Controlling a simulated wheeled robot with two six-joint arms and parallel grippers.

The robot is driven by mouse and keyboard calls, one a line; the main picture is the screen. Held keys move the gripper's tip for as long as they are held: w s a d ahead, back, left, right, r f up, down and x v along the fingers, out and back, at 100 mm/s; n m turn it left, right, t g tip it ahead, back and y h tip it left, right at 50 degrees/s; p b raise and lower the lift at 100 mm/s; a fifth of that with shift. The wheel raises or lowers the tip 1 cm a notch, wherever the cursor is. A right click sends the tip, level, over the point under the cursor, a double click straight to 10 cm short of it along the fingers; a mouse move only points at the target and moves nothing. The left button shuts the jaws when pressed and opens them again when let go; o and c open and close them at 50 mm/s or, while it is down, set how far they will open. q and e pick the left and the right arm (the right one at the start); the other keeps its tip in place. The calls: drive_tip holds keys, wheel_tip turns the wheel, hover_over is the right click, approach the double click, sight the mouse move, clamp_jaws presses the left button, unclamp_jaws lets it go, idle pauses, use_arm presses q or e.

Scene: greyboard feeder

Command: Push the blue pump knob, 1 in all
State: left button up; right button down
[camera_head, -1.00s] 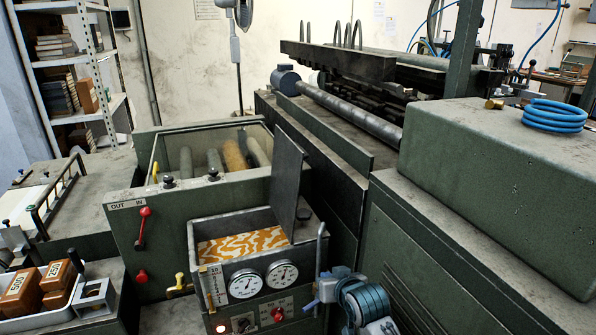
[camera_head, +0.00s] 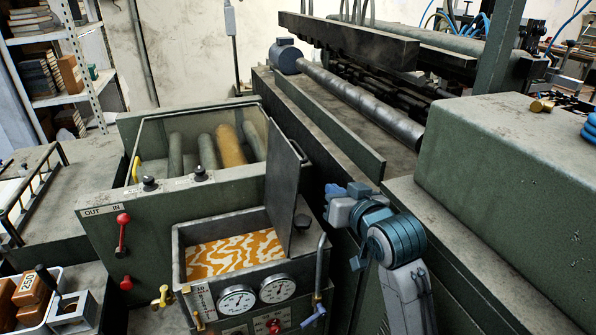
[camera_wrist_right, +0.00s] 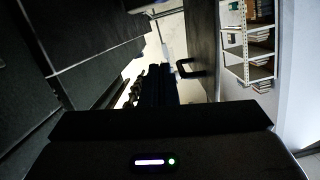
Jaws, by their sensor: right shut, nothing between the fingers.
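My right gripper (camera_head: 337,203) is in the head view, right of the tank's raised dark lid, in front of the long roller machine. It is shut and empty. A small blue handle (camera_head: 314,315) sits at the foot of a curved metal pipe on the feeder's front, below and left of my gripper, apart from it. I cannot tell for sure which of these is the pump knob. The right wrist view is dark and shows neither. My left gripper is not in view.
The open tank (camera_head: 179,243) holds an orange and white patterned surface. Two dials (camera_head: 237,300) and a red knob (camera_head: 273,326) sit on its front. A large green housing (camera_head: 510,180) bounds the right side. A red lever (camera_head: 122,235) is at the left.

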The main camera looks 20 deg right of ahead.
drive_tip(key=f+p+x, duration=0.2)
drive_tip(key=p+x, duration=0.1)
drive_tip(key=x, duration=0.7)
drive_tip(key=s+a+f+p+x, duration=0.1)
drive_tip(key=f+p+x, duration=0.1)
drive_tip(key=x, duration=0.8)
drive_tip(key=shift+w+p, duration=0.35)
drive_tip(key=shift+p, duration=0.15)
drive_tip(key=shift+f, duration=0.1)
drive_tip(key=shift+f+b, duration=0.7)
drive_tip(key=shift+f, duration=0.85)
